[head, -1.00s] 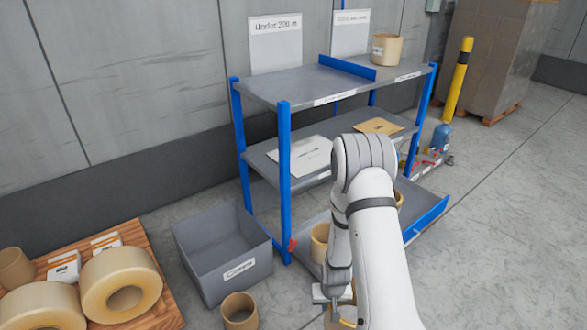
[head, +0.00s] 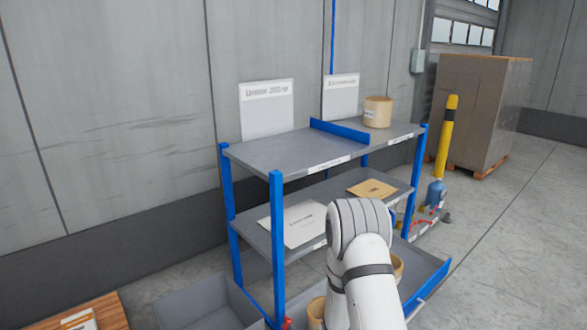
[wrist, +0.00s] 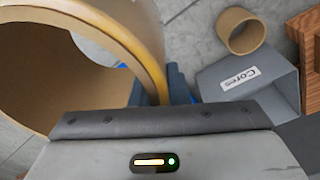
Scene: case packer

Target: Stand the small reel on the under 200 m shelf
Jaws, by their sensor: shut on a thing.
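In the wrist view a tan reel (wrist: 152,35) with a wide round hole stands very close, cut off by the left and top edges. In the head view the gripper is below the frame. The blue-posted rack's top shelf (head: 265,153) has its left part bare, under a sign board (head: 267,108) whose text is blurred now but read "under 200 m" earlier. A blue divider (head: 340,130) separates it from the right part.
A tan reel (head: 377,112) stands on the top shelf's right part, below a second sign (head: 341,96). Flat envelopes lie on the middle shelf (head: 330,200). A grey bin labelled Cores (wrist: 245,85) and a loose core (wrist: 241,31) are on the floor. A yellow bollard (head: 446,150) stands right.

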